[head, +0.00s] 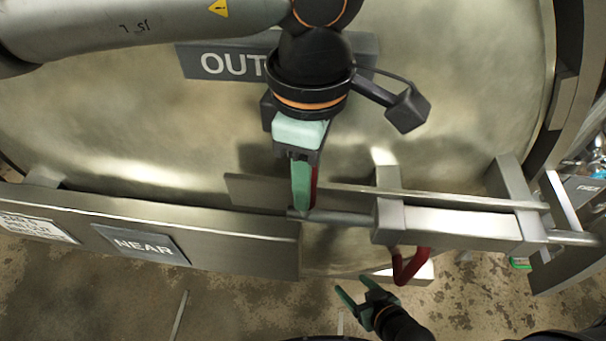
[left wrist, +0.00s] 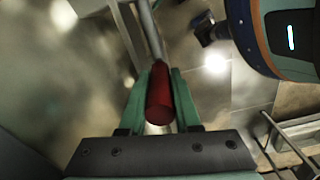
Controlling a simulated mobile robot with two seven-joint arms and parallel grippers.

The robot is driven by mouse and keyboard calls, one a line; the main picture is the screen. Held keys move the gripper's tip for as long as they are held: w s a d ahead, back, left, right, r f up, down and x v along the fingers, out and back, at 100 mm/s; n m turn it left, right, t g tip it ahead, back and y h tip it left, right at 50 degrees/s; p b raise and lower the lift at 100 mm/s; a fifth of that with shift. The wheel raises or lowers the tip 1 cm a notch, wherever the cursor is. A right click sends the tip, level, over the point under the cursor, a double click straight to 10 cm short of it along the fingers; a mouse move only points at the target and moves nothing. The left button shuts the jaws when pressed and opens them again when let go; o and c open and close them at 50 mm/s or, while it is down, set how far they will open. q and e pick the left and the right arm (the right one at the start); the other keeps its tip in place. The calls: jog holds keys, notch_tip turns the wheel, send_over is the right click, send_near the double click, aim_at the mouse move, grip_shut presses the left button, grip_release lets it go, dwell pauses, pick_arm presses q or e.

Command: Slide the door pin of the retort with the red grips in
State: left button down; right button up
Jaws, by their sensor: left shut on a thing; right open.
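My left gripper (head: 304,207) points down at the door front and is shut on a red grip (head: 315,186). In the left wrist view the red grip (left wrist: 160,98) sits between the two green fingers, at the end of a metal rod (left wrist: 150,30). In the head view the door pin (head: 345,218) runs right from that grip into a steel housing (head: 450,225). A second, bent red grip (head: 411,267) hangs below the housing. My right gripper (head: 352,287) is open and empty, below and left of this second grip, apart from it.
The big round door (head: 470,80) bears an OUT plate (head: 222,63). A steel bar with a NEAR plate (head: 140,244) crosses at the lower left. A bracket (head: 518,200) and a steel post (head: 570,262) stand at the right. Bare floor (head: 230,305) shows below.

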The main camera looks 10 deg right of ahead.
pick_arm(q)
jog(key=c, duration=0.7)
grip_release()
jog(key=shift+s+d, duration=0.1)
jog(key=shift+d, duration=0.2)
jog(key=shift+o, duration=0.4)
jog(key=shift+a, duration=0.1)
jog(key=shift+r, duration=0.1)
notch_tip(320, 180, up, 12)
jog(key=shift+r, duration=0.2)
